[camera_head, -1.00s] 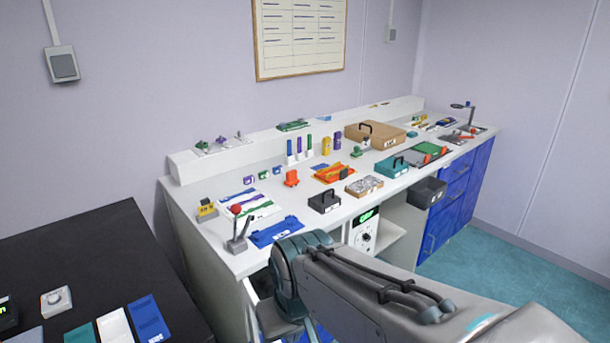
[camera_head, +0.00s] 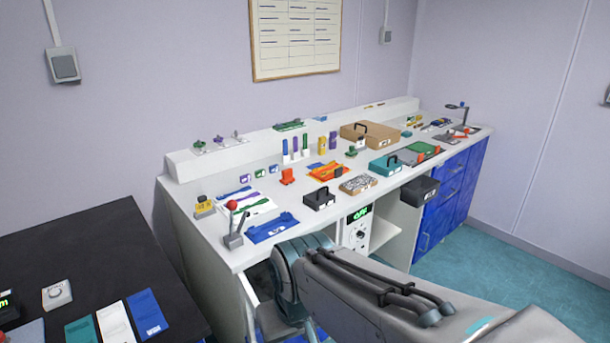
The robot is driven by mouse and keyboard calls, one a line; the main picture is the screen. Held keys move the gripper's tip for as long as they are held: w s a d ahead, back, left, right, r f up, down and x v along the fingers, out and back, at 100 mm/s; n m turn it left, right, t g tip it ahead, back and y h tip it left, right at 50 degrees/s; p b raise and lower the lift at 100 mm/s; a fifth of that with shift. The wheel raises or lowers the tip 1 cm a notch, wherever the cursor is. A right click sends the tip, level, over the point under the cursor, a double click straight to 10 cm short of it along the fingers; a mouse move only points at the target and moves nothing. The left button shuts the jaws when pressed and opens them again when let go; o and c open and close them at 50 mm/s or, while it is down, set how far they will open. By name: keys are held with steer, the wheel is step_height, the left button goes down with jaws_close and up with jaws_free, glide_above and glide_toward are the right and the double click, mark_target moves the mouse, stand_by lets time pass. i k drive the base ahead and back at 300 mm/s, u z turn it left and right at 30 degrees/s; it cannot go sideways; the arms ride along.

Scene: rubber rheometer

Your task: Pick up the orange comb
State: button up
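Several orange things lie on the long white bench (camera_head: 195,232), and they are too small for me to tell which one is the comb. A small upright orange piece (camera_head: 287,176) stands left of the middle. A flat orange item (camera_head: 328,172) with dark and yellow parts lies to its right, behind a black case. More orange shows near the green item at the right. My arm crosses the lower middle of the picture in front of the bench. My gripper is not in view, and nothing is seen held.
A black case (camera_head: 319,198), a teal case (camera_head: 384,167) and a tan case (camera_head: 370,135) stand on the bench. A red-knobbed lever (camera_head: 232,206) and a blue mat (camera_head: 272,229) are at its near left end. A dark table (camera_head: 75,250) is at left. Teal floor is clear at right.

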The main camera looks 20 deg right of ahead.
mark_target(338, 173)
steer(key=k, duration=0.35)
steer(key=z, duration=1.65)
steer(key=i, duration=2.95)
steer(key=u, duration=3.2)
